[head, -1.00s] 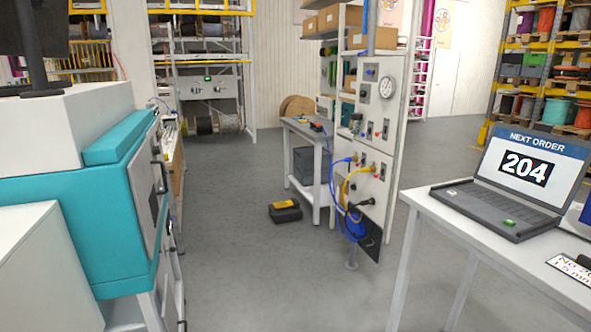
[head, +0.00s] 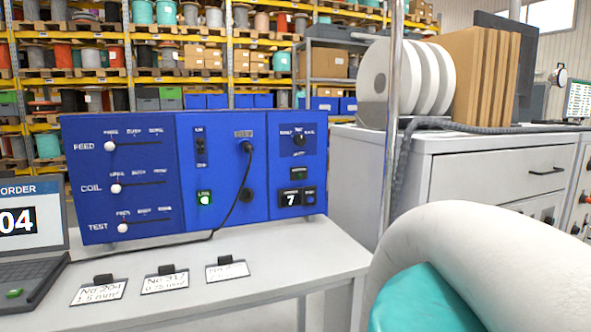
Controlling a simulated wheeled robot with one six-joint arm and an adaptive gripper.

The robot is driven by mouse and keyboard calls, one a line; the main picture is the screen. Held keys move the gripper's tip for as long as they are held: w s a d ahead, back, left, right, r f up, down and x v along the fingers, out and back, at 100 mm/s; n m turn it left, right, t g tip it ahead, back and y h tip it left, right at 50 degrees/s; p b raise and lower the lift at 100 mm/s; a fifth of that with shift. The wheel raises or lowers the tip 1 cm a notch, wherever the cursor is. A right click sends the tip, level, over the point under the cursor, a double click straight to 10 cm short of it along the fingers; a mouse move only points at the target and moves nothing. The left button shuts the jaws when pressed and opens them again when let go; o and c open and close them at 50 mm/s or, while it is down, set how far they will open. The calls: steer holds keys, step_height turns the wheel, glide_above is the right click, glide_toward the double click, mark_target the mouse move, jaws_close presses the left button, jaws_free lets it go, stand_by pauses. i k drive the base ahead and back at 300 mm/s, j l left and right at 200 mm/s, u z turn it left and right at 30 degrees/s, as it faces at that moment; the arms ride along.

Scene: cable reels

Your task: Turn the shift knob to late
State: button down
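A blue control panel (head: 160,190) stands on a light grey table. A small dark rotary knob (head: 298,139) sits at the upper right of the panel under a row of small labels. The labels are too small to read surely, so I cannot tell which position it points to. Below it are a dark display reading 7 (head: 291,199) and a small button beside it. Three sliders labelled FEED, COIL and TEST have white knobs at their left ends (head: 110,146). My gripper is not in view.
A laptop (head: 30,240) stands left of the panel. Three label cards (head: 165,282) lie before it. A cable (head: 238,190) hangs across the panel front. A metal pole (head: 392,130) and a grey cabinet (head: 500,170) stand to the right. Shelves fill the background.

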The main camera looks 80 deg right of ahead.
mark_target(298, 139)
steer(key=i+z, duration=0.1)
steer(key=z, duration=0.35)
steer(key=i+z, duration=0.15)
steer(key=z, duration=0.35)
steer(key=i+j+z, duration=0.1)
steer(key=z, duration=0.35)
steer(key=k+l+z, duration=0.3)
steer(key=l+z, duration=0.3)
steer(key=k+j, duration=0.05)
steer(key=j, duration=0.05)
